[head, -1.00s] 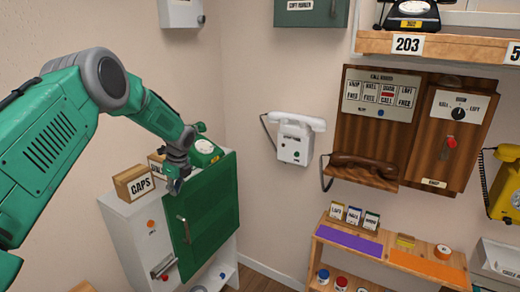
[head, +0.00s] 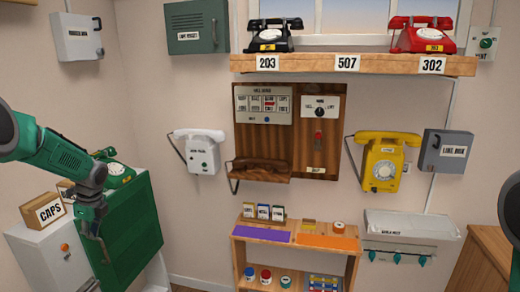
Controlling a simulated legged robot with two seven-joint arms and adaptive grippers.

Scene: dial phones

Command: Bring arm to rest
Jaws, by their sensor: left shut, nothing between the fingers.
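My left arm, green and dark grey, comes in from the left edge. My left gripper (head: 98,236) points down in front of the green cabinet door (head: 136,218) and is shut with nothing in it. I cannot tell whether it touches the door. A part of my right arm, dark with green below, shows at the right edge. My right gripper is out of view.
White (head: 198,152) and yellow (head: 381,162) wall phones flank a wooden panel. A low shelf (head: 296,239) stands below.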

